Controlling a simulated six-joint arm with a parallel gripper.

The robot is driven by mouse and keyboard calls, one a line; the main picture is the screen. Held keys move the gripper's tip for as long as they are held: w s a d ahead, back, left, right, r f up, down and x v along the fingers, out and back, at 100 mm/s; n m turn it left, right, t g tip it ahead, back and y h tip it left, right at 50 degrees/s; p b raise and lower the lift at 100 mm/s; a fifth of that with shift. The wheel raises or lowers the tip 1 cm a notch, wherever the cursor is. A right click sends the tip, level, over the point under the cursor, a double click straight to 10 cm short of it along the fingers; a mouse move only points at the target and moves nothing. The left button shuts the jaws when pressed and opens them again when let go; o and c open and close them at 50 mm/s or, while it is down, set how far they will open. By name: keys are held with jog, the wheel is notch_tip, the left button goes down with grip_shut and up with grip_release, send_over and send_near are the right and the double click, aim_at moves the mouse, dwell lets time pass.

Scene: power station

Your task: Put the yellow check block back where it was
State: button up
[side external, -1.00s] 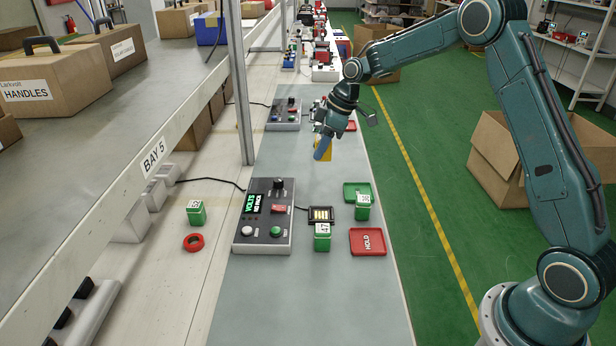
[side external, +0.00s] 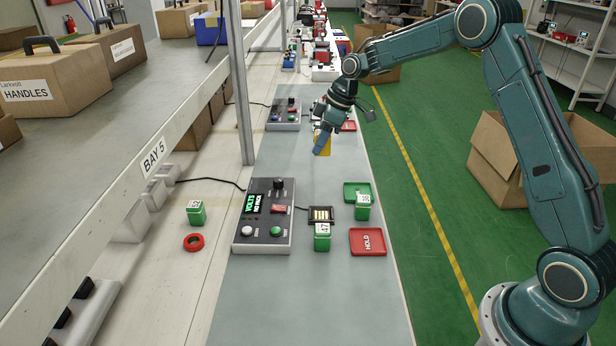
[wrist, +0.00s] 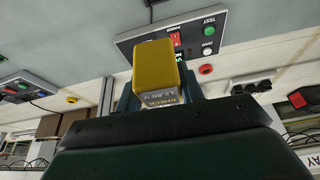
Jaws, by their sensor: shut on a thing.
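The yellow check block (wrist: 159,66) is held in my gripper and fills the middle of the wrist view, with printed lettering on a pale face. In the side view the yellow block (side external: 325,148) shows partly behind my gripper (side external: 319,150), over the far part of the grey bench strip. My gripper is shut on the block. Its jaws (wrist: 160,98) show beside the block in the wrist view. Where the block stood before cannot be told from these frames.
A test console (side external: 265,222) stands near a small black cradle (side external: 321,214). Several green numbered blocks, including 47 (side external: 322,238) and 52 (side external: 196,213), stand around it. A red HOLD tray (side external: 368,242) and a green tray (side external: 356,192) lie right. A metal post (side external: 241,90) rises left.

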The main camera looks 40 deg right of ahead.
jog(key=w+d+m+t+h, duration=0.1)
jog(key=w+d+m, duration=0.3)
jog(key=w+d, duration=0.3)
jog(key=shift+w+d, duration=0.15)
jog(key=shift+d, duration=0.1)
jog(key=shift+f, duration=0.2)
notch_tip(320, 180, down, 20)
jog(key=shift+r, duration=0.15)
dwell(0.8)
jog(key=o, duration=1.2)
jog(key=shift+f, duration=0.2)
jog(key=shift+r, duration=0.15)
jog(key=v, duration=1.2)
jog(key=shift+a, duration=0.15)
